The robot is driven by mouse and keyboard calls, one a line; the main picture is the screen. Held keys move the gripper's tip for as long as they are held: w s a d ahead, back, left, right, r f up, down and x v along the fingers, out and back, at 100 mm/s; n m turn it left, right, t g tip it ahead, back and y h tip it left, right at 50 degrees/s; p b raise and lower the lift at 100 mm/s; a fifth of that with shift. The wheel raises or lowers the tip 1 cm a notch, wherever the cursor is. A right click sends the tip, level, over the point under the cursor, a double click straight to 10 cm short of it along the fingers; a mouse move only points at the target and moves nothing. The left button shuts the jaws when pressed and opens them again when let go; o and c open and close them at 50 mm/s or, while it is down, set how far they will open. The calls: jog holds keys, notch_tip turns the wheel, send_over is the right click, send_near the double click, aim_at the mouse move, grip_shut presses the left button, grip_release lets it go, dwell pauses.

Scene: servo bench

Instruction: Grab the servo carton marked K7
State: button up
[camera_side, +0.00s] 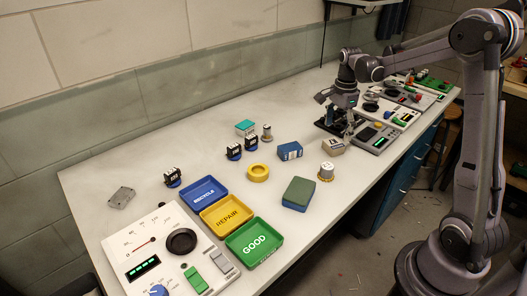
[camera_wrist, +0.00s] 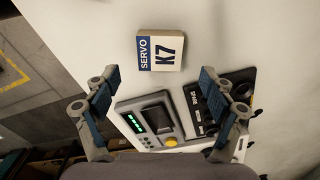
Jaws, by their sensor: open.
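The servo carton marked K7 (camera_wrist: 160,50) is a small cream box with a blue "SERVO" band. In the wrist view it lies on the white bench, beyond and roughly midway between my fingertips. A small beige box that looks like this carton (camera_side: 333,146) shows in the side view, just in front of my gripper (camera_side: 340,132). My gripper also shows in the wrist view (camera_wrist: 160,78), with its two blue-padded fingers spread wide and nothing between them. The fingers appear apart from the carton; their exact height above the bench is hard to tell.
A grey panel with a green display (camera_wrist: 148,122) and a dark unit (camera_wrist: 212,108) lie below and between the fingers in the wrist view. A blue box (camera_side: 290,151) and a white-capped cylinder (camera_side: 326,171) stand near the carton. Trays, including a green one (camera_side: 268,252), lie nearer the camera.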

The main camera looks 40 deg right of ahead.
aim_at(335, 143)
jog(key=shift+f, duration=2.7)
jog(key=c, duration=1.3)
